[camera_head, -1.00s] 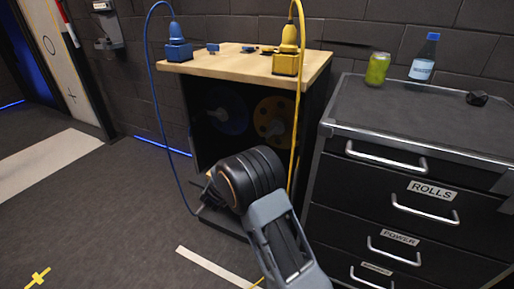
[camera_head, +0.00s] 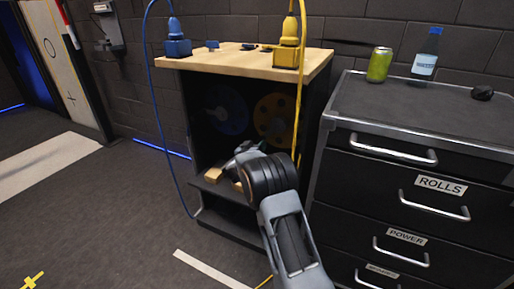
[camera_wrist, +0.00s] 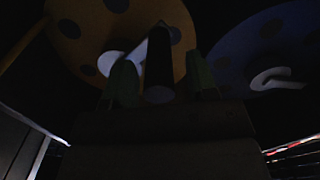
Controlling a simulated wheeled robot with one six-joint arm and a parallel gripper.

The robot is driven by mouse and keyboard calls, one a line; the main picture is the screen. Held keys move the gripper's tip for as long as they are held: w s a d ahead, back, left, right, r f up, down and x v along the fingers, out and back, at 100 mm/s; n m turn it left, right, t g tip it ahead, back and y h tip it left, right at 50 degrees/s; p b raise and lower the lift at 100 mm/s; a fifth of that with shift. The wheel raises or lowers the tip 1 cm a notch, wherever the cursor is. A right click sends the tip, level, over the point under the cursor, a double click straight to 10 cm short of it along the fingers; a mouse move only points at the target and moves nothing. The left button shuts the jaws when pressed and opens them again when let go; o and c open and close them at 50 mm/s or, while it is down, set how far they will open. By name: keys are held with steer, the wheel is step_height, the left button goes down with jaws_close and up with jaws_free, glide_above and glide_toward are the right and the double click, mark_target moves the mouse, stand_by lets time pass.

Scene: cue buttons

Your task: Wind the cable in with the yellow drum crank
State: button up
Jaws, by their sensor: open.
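The yellow drum (camera_head: 274,116) sits inside the open-fronted cabinet, right of the blue drum (camera_head: 230,108). The yellow drum fills the upper left of the wrist view (camera_wrist: 90,35), with its pale crank arm (camera_wrist: 133,56) in front. A dark crank handle (camera_wrist: 159,68) points toward the wrist camera. My gripper (camera_wrist: 162,82) is open, with one green finger on each side of this handle; contact cannot be told in the dark. In the head view my wrist partly hides the cabinet opening. The yellow cable (camera_head: 299,105) runs down from the yellow plug (camera_head: 288,50) past the cabinet's right side.
The blue drum's pale crank (camera_wrist: 275,78) is close on the right in the wrist view. The blue plug (camera_head: 177,44) and its cable stand at the cabinet top's left. A drawer unit (camera_head: 420,115) with a can (camera_head: 379,65) and bottle (camera_head: 426,55) stands right. The left floor is clear.

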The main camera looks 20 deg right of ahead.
steer(key=shift+d, duration=0.1)
steer(key=shift+c, duration=0.3)
jaws_close()
